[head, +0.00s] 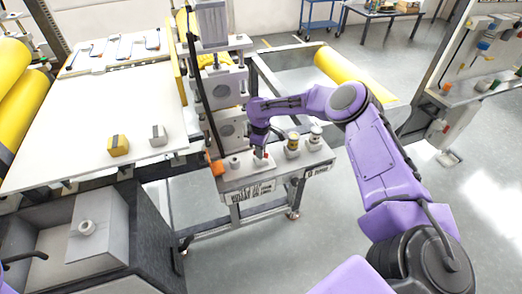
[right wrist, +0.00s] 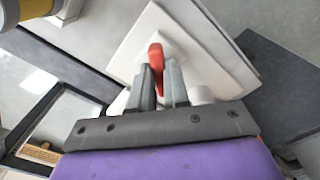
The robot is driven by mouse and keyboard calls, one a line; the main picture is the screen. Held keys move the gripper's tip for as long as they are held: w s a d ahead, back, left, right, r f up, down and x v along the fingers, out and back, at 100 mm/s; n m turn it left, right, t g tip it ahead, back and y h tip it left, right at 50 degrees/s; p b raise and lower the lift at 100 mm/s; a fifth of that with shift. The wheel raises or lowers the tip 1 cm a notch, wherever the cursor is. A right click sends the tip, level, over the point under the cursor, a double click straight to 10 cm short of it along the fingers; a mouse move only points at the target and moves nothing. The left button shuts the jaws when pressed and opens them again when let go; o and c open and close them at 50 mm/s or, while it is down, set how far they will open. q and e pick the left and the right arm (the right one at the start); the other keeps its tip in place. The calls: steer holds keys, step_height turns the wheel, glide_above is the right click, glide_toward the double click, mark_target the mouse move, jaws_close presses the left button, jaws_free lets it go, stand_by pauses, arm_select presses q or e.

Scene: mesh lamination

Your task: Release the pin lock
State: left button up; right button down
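A red pin-lock lever (right wrist: 156,56) stands up from a light square plate (right wrist: 190,55) in the right wrist view. My right gripper (right wrist: 160,75) has its two grey fingers close together, one on each side of the lever, and appears shut on it. In the head view my right gripper (head: 259,148) points down at the low grey machine table, and only a bit of red (head: 261,155) shows under it. My left gripper is not in view.
The machine column (head: 222,90) stands just left of my right gripper. Brass and silver knobs (head: 292,145) stand on the machine table to its right. An orange part (head: 217,168) is at the table's left edge. A white table (head: 95,120) holds two small blocks.

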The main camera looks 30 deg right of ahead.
steer(key=n+b, duration=0.2)
steer(key=n, duration=0.1)
steer(key=shift+f, duration=0.1)
steer(key=shift+n+b, duration=0.95)
steer(key=shift+n, duration=1.45)
steer(key=c, duration=1.1)
jaws_free()
step_height(320, 180, up, 11)
steer(key=b, duration=0.2)
steer(key=shift+f+b, duration=0.15)
steer(key=shift+b, duration=0.2)
